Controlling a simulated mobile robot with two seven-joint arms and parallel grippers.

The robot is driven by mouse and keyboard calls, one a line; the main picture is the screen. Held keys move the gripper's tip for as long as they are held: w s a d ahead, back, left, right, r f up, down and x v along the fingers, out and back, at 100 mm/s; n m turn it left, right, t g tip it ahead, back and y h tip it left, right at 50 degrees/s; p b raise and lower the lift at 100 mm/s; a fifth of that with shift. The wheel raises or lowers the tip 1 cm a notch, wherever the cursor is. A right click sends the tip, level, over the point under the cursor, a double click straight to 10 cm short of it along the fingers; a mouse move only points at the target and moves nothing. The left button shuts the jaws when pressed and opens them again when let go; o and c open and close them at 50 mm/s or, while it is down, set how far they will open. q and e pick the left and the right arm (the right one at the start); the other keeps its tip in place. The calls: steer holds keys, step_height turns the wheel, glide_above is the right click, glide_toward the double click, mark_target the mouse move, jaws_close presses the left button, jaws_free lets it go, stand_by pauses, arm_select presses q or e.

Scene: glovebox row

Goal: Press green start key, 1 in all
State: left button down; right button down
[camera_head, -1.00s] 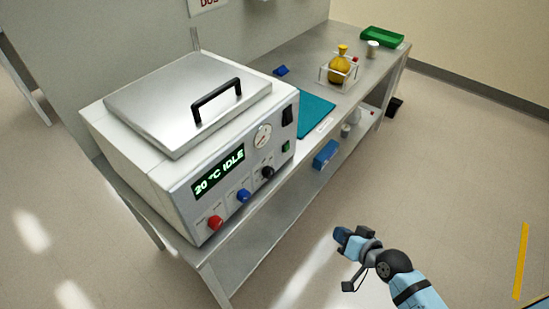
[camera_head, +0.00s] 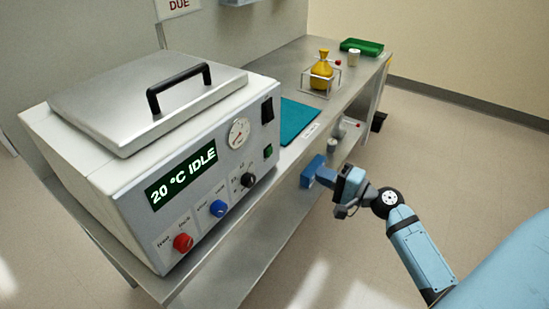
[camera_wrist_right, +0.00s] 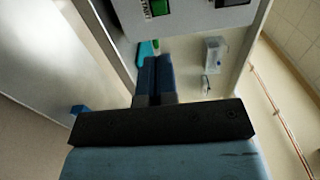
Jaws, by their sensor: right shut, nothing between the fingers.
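The green start key (camera_head: 268,151) is a small square on the right part of the machine's front panel, below a black switch. It also shows at the top of the right wrist view (camera_wrist_right: 161,7), beside a START label. The machine (camera_head: 215,165) has a display reading 20 °C IDLE. My right gripper (camera_head: 325,176) is shut and empty, to the right of the panel and lower in the picture, apart from the key. Its blue fingers (camera_wrist_right: 156,62) lie side by side in the right wrist view. My left gripper is not in view.
A red knob (camera_head: 183,242), a blue knob (camera_head: 218,208) and a black knob (camera_head: 248,180) sit on the panel, with a gauge (camera_head: 239,132) above. A teal mat (camera_head: 296,118) lies on the bench. A blue box (camera_head: 310,170) is on the shelf below, behind my fingers.

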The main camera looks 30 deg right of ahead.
mark_target(270, 152)
steer(key=p+x, duration=0.1)
steer(key=x, duration=1.2)
steer(key=shift+w+a, duration=0.1)
steer(key=shift+w, duration=0.2)
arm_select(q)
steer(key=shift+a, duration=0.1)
arm_select(e)
steer(key=shift+w+f, duration=0.1)
steer(key=shift+w, duration=0.05)
